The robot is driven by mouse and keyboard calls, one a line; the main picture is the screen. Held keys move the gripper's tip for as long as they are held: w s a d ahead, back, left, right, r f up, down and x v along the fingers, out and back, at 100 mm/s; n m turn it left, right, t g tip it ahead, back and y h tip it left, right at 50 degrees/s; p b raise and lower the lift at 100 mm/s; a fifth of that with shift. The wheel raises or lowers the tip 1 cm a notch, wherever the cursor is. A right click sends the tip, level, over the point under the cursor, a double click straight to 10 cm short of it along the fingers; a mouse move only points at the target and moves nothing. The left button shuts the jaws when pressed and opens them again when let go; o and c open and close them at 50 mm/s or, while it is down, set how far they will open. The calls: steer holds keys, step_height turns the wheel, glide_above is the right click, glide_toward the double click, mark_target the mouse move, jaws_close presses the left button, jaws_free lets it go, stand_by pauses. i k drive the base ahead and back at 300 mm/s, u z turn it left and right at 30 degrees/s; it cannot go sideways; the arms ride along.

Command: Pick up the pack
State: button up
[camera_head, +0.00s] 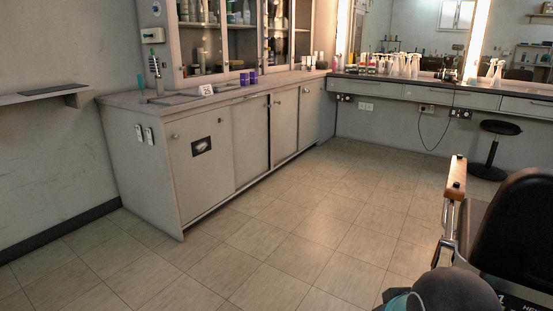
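I cannot tell for certain which thing is the pack. Small purple containers (248,78) stand together on the grey counter (225,90) along the left wall. A small white item with dark marks (206,90) sits on the same counter, left of them, near the front edge and the sink. My gripper is not in view. A dark rounded part of my arm shows at the bottom right, far from the counter.
A black chair with a wooden armrest (456,178) stands at the right. A black stool (500,127) is by the back counter (460,95), which holds several bottles (400,65). A wall shelf (52,93) juts out at left. The tiled floor (270,240) between is clear.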

mark_target(253, 75)
steer(key=u, duration=0.2)
steer(key=i, duration=2.8)
steer(key=u, duration=0.65)
steer(key=k, duration=0.35)
steer(key=z, duration=1.1)
steer(key=i, duration=1.75)
steer(key=u, duration=0.9)
